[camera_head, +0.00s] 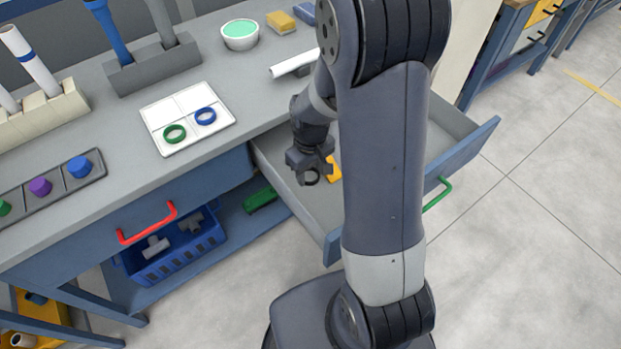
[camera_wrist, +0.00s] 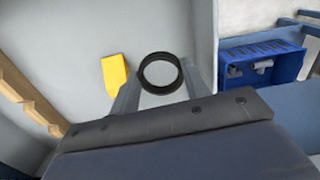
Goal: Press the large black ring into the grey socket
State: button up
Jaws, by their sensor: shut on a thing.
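The black ring (camera_head: 311,183) is held at the tips of my gripper (camera_head: 303,164), over the open drawer. In the wrist view the black ring (camera_wrist: 160,55) is between the two fingers of my gripper (camera_wrist: 162,90), which is shut on it. Its opening faces the camera and the pale drawer floor shows through it. Whether the ring touches the drawer floor cannot be told. Grey pipe fittings (camera_head: 157,247) lie in the blue crate under the bench; I cannot tell whether one is the grey socket.
The open drawer (camera_head: 333,246) has walls around my gripper. A yellow piece (camera_wrist: 115,75) lies in it beside the ring. On the bench are a white tray (camera_head: 162,146) with green and blue rings, a grey rack (camera_head: 150,70) and a white pipe (camera_head: 293,64). The blue crate (camera_head: 175,262) stands below.

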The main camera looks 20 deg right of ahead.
notch_tip(320, 180, up, 10)
jog(key=p, duration=0.7)
jog(key=shift+f, duration=0.1)
